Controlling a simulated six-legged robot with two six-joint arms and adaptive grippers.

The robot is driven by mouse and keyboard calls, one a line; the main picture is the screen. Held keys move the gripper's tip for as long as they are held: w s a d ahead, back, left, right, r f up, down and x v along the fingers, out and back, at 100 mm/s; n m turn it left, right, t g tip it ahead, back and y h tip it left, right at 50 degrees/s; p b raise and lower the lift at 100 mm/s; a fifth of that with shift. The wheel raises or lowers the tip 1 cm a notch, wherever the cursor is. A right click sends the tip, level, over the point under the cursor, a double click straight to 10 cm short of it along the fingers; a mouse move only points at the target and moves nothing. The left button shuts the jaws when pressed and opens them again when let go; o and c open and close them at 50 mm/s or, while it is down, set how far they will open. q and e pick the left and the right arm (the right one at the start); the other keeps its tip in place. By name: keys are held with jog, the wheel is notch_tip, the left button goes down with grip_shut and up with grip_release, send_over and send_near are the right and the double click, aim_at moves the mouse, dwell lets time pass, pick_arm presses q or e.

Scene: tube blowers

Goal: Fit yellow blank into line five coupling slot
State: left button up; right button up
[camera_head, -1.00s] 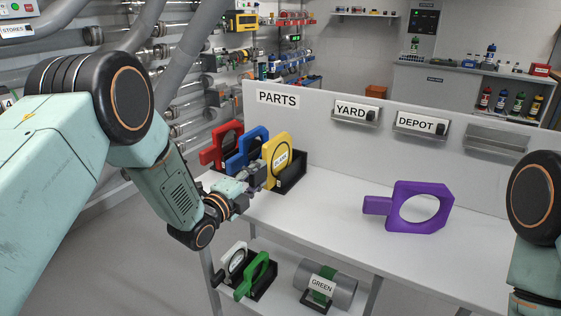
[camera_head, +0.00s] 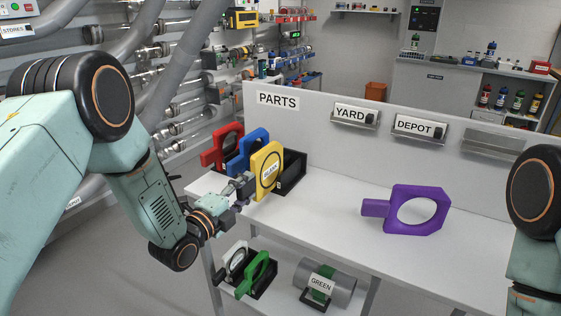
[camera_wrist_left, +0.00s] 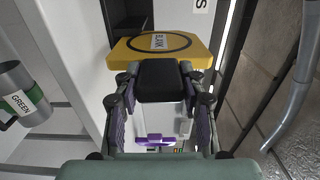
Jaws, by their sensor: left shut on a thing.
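The yellow blank (camera_head: 266,172), a plate with a black ring and a "BLANK" label, stands upright at the front of the black rack (camera_head: 292,172) on the bench. My left gripper (camera_head: 244,186) is shut on its handle from the left. I cannot make out which coupling on the left-hand pipe wall (camera_head: 178,112) belongs to line five. My right gripper is out of view.
A purple ring plate (camera_head: 440,225) lies on the bench to the right. White and green (camera_head: 256,270) plates and a green-labelled pipe piece (camera_head: 341,290) sit on the lower shelf. The bench's middle is clear.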

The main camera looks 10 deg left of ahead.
pick_arm(q)
jog(key=shift+p+v, duration=0.55)
jog(key=shift+v, duration=0.9)
jog(key=shift+p+v, duration=1.5)
jog(key=shift+v, duration=1.45)
